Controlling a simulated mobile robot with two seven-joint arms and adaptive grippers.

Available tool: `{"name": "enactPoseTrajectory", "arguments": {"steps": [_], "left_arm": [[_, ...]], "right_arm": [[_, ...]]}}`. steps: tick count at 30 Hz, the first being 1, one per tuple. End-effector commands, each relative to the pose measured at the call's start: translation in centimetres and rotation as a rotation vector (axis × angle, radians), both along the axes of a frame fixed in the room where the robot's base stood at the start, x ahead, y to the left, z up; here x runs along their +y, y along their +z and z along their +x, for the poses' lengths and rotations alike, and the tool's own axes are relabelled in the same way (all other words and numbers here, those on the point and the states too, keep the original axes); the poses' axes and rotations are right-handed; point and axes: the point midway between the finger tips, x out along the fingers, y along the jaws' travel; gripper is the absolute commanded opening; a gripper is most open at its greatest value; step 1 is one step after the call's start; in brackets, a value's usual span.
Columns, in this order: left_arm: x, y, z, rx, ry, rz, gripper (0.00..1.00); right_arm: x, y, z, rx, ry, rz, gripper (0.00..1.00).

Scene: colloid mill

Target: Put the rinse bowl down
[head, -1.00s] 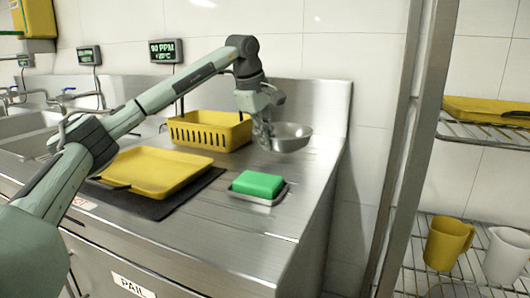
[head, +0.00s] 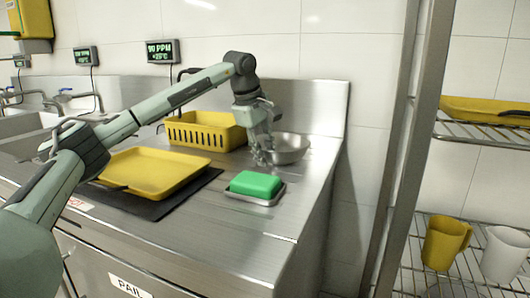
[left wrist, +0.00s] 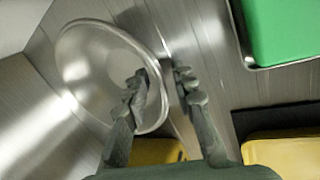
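The rinse bowl (head: 290,150), a round shiny metal bowl, appears to rest on the steel counter near its back right corner. It also shows in the left wrist view (left wrist: 95,65). My left gripper (head: 263,158) is at the bowl's left rim. In the left wrist view my left gripper (left wrist: 162,78) has its fingers apart, one over the bowl's inside and one outside the rim, with a gap between them. My right gripper is in neither view.
A green block (head: 256,183) in a metal dish stands in front of the bowl. A yellow basket (head: 205,131) is left of it, and a yellow tray (head: 155,172) lies on a dark mat. A wire rack (head: 408,150) stands at the right. Counter around the bowl's right is clear.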

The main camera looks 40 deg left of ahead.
Motion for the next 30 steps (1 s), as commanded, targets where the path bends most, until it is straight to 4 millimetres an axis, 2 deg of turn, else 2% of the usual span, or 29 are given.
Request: {"name": "enactPoseTrajectory", "arguments": {"steps": [5,18,24,30], "left_arm": [[0.0,1.3,-0.3,-0.002,0.0,-0.001,0.26],[0.1,9.6,-3.4,-0.004,0.0,-0.001,0.26],[0.2,11.2,-4.2,-0.001,0.0,0.0,0.26],[0.2,11.4,-4.3,0.0,0.0,0.0,0.26]], "right_arm": [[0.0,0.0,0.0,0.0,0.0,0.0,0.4],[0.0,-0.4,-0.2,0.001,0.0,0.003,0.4],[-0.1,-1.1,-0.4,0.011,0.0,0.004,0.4],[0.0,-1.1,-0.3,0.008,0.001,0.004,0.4]]}}
